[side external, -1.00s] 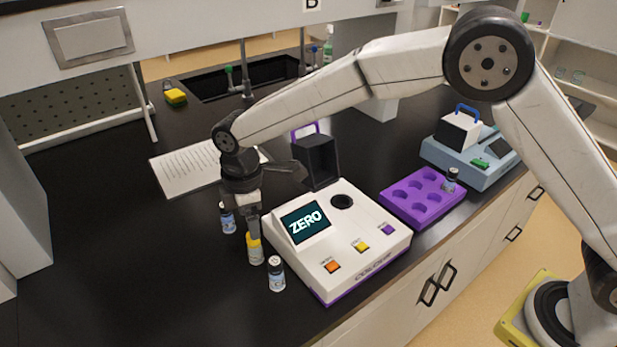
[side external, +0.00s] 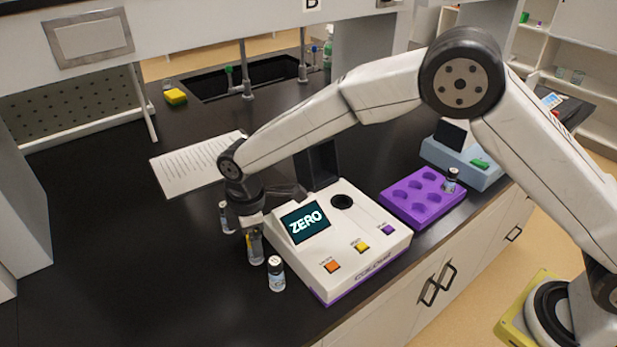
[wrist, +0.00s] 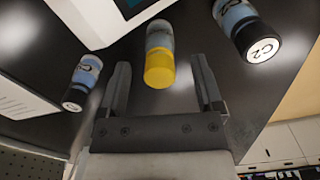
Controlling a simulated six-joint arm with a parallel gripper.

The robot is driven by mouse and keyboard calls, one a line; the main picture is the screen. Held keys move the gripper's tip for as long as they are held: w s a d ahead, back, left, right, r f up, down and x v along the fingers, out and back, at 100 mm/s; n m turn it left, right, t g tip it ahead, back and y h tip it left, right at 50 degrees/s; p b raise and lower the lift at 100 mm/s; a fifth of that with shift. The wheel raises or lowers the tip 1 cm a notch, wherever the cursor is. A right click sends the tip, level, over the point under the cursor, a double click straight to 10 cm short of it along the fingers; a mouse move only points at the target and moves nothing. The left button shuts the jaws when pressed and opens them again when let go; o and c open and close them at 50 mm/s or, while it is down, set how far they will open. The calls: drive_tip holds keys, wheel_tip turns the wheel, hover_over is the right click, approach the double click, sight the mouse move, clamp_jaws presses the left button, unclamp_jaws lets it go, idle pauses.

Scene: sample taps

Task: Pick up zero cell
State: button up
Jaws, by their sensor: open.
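In the wrist view my gripper (wrist: 160,78) is open, with a finger on each side of the yellow cap and a gap on both sides.
A dark-capped vial marked C2 (wrist: 260,45) and another dark-capped vial (wrist: 83,82) flank the yellow one closely. The white meter (side external: 345,245) shows ZERO beside them. A purple rack (side external: 420,203) holding a vial stands right.

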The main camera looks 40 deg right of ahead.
drive_tip(key=shift+f, duration=1.35)
drive_tip(key=c, duration=1.1)
drive_tip(key=shift+r, duration=0.1)
drive_tip(key=shift+r, duration=0.45)
wheel_tip(320, 180, up, 2)
drive_tip(key=shift+s+d+r, duration=0.95)
drive_tip(key=shift+s+r, duration=0.7)
drive_tip(key=shift+s, duration=0.5)
drive_tip(key=shift+s+d+r, duration=0.95)
drive_tip(key=shift+s+r, duration=0.7)
drive_tip(key=shift+s, duration=0.45)
drive_tip(key=shift+s+d+r, duration=0.95)
drive_tip(key=shift+s+r, duration=0.7)
drive_tip(key=shift+s, duration=0.5)
